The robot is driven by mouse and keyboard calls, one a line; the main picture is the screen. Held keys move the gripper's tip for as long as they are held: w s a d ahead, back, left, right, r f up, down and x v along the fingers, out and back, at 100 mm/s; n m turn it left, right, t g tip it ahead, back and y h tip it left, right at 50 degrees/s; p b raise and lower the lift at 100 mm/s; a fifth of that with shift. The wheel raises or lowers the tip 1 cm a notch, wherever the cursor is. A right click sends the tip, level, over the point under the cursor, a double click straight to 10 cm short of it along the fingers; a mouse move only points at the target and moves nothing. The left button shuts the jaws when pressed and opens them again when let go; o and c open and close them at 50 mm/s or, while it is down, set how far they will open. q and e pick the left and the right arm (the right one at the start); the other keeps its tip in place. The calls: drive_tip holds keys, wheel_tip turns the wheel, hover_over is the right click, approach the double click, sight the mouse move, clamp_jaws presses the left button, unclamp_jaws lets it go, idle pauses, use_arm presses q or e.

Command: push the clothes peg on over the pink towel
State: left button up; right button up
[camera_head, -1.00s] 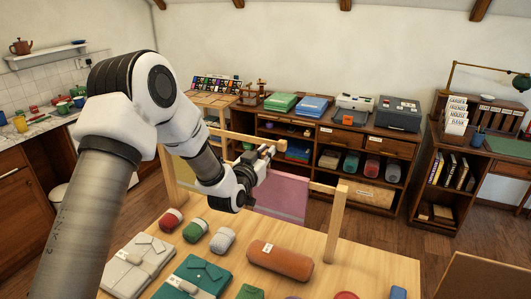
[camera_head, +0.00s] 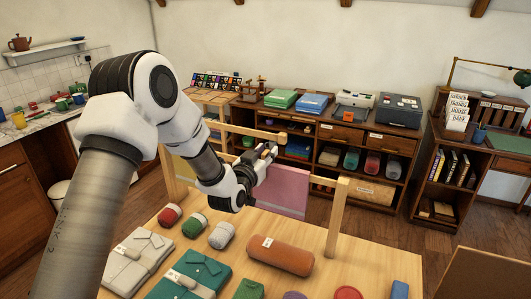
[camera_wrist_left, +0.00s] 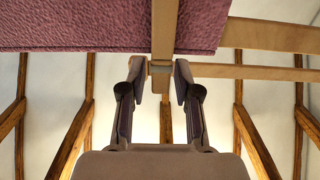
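The pink towel (camera_head: 283,192) hangs over the wooden rail of a rack on the table. My left gripper (camera_head: 266,153) is at the towel's top edge in the head view. In the left wrist view, its two fingers (camera_wrist_left: 160,82) close on both sides of the wooden clothes peg (camera_wrist_left: 160,68). A long pale wooden part runs up from there across the face of the pink towel (camera_wrist_left: 80,25). I cannot tell whether the peg straddles the towel and rail. The peg is small and partly hidden in the head view. My right gripper is not in view.
The rack's right post (camera_head: 336,220) stands close to the right of the towel. Rolled cloths, including an orange roll (camera_head: 280,255), and folded clothes (camera_head: 190,275) lie on the table in front.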

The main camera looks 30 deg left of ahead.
use_arm(q)
drive_tip(key=s, duration=1.2)
drive_tip(key=shift+d, duration=0.35)
